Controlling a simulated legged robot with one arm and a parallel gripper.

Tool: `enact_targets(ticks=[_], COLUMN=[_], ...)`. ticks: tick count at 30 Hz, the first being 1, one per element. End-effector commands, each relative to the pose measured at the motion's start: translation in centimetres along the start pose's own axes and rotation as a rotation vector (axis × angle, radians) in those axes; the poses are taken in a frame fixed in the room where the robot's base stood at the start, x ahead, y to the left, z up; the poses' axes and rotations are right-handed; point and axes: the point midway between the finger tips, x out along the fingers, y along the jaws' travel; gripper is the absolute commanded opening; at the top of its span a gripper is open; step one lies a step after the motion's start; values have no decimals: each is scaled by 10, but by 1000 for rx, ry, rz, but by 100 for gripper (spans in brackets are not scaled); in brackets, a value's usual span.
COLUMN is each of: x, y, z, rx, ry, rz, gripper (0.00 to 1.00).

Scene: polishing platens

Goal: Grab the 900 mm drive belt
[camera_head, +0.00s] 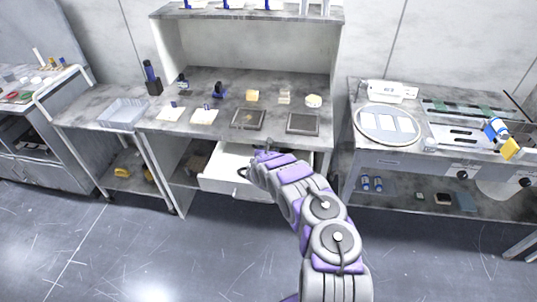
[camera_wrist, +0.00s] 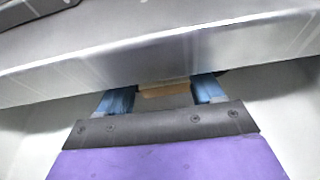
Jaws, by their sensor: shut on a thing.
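My gripper (camera_head: 262,154) reaches into the open white drawer (camera_head: 222,186) under the middle bench. In the wrist view, its two blue fingers (camera_wrist: 162,95) stand either side of a tan piece (camera_wrist: 165,90), and it is shut on this. A black loop (camera_head: 242,172), which looks like a drive belt, shows just left of the gripper at the drawer. The tan piece looks like a band on that belt. No length marking can be read. The gripper and arm hide much of the drawer's inside.
The bench front edge (camera_wrist: 150,60) runs close above and ahead of the fingers. The bench top (camera_head: 275,88) holds pads, dark plates and small bottles. A polishing machine (camera_head: 388,124) stands to the right. The floor (camera_head: 130,250) in front at left is clear.

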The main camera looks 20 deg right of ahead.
Motion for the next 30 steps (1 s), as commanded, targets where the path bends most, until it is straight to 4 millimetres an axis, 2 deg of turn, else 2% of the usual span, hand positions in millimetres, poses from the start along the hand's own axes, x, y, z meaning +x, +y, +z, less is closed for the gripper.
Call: enact_targets(ticks=[1, 2, 8, 13, 22, 23, 24, 30], x=[-10, -10, -15, -27, -70, -74, -80, -108], y=[18, 18, 18, 16, 13, 13, 12, 3], z=[-46, -47, -45, -36, -23, -21, -18, -2], rx=[-9, -9, -9, -10, -13, -14, -11, -4], ry=[81, 81, 84, 81, 71, 69, 66, 44], rz=[36, 36, 38, 38, 35, 36, 34, 27], gripper=[29, 29, 29, 29, 28, 20, 0, 0])
